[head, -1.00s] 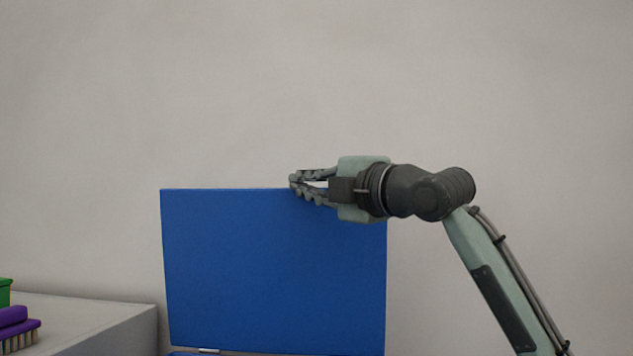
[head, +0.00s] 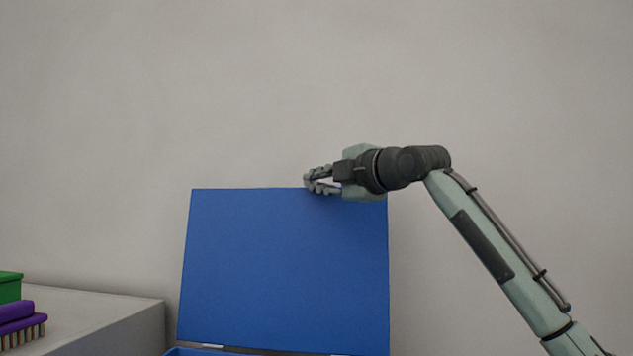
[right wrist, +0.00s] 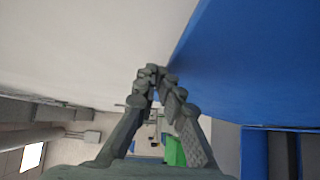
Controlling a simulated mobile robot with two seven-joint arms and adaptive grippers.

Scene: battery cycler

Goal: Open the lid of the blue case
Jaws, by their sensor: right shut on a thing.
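The blue case's lid (head: 285,270) stands raised and leans back a little, its broad face towards me in the head view. Only a sliver of the case body (head: 190,352) shows at the bottom edge. My right gripper (head: 307,182) is at the lid's top edge, right of its middle, with its fingers closed together there. In the right wrist view the closed fingertips (right wrist: 153,72) lie against the edge of the blue lid (right wrist: 255,65). My left gripper is not in view.
A grey-white surface (head: 100,318) stands at the lower left, with a green box (head: 9,288) and a purple brush (head: 20,322) on it. A plain wall (head: 300,80) is behind the lid. The space above the lid looks clear.

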